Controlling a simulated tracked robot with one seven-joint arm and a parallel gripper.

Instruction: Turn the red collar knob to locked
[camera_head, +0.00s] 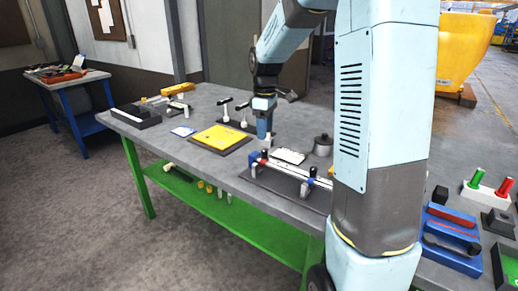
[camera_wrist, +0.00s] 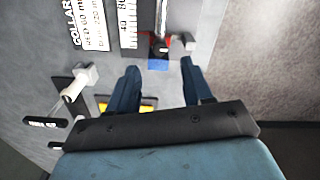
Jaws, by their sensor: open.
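A white scale rail (camera_head: 290,166) lies on a dark base (camera_head: 285,187) near the bench's front edge. A small red collar knob (camera_head: 264,156) is at its left end; a blue collar (camera_head: 312,171) sits further right. My gripper (camera_head: 264,132) points down just above and behind the red end, apart from it. In the wrist view its two blue fingers (camera_wrist: 160,78) are spread, with nothing between the tips. Ahead of them a small red part (camera_wrist: 168,38) and a blue part (camera_wrist: 158,51) show at the rail's end. The knob's turn position is too small to tell.
A printed collar card (camera_wrist: 92,22) lies beside the rail. A yellow board (camera_head: 221,138), black-topped levers (camera_head: 226,103) and a grey pot (camera_head: 323,145) stand nearby on the bench (camera_head: 205,99). A blue tray (camera_head: 452,236) is at right. My arm hides part of the bench.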

